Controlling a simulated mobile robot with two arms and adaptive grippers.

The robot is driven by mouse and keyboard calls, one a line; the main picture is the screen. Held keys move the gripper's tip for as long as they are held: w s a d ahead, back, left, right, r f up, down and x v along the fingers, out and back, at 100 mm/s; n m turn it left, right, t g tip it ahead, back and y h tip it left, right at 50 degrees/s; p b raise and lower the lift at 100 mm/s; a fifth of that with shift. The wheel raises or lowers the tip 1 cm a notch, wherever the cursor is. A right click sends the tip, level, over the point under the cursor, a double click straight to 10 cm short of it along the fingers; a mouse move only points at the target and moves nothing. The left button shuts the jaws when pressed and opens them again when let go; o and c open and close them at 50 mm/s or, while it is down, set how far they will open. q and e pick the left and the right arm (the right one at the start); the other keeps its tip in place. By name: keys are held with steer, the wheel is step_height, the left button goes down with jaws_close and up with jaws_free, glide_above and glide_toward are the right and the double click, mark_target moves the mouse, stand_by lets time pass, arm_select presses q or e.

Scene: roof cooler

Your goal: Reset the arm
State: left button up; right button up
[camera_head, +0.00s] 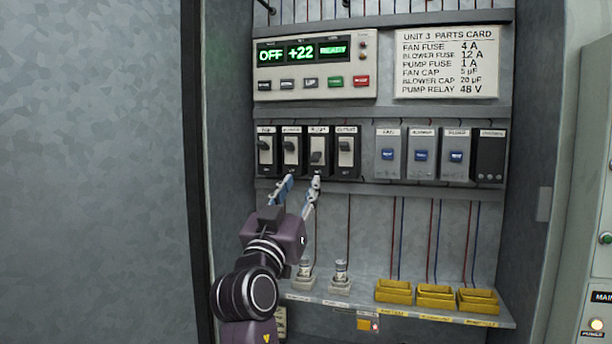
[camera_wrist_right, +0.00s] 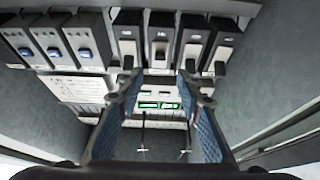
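My right gripper (camera_head: 302,184) is in front of the cabinet, just below the row of black breaker switches (camera_head: 318,152). Its two fingers are spread apart and nothing is between them. In the right wrist view the open blue-padded fingers (camera_wrist_right: 161,85) frame the breakers (camera_wrist_right: 158,42) and the controller panel (camera_wrist_right: 160,103) behind. The third breaker's lever sits lower than the levers of the other breakers. The controller panel (camera_head: 315,76) reads OFF, +22 and READY in green. My left gripper does not show in the head view.
Grey relays with blue buttons (camera_head: 421,155) stand right of the breakers. Below, a shelf (camera_head: 360,302) holds two small cylindrical parts in sockets (camera_head: 340,277) and yellow trays (camera_head: 394,291). A parts card (camera_head: 447,63) hangs at upper right. The cabinet's side walls bound the space.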

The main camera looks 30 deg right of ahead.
steer(key=shift+s+a+f, duration=0.25)
steer(key=shift+s+a, duration=0.05)
stand_by(0.4)
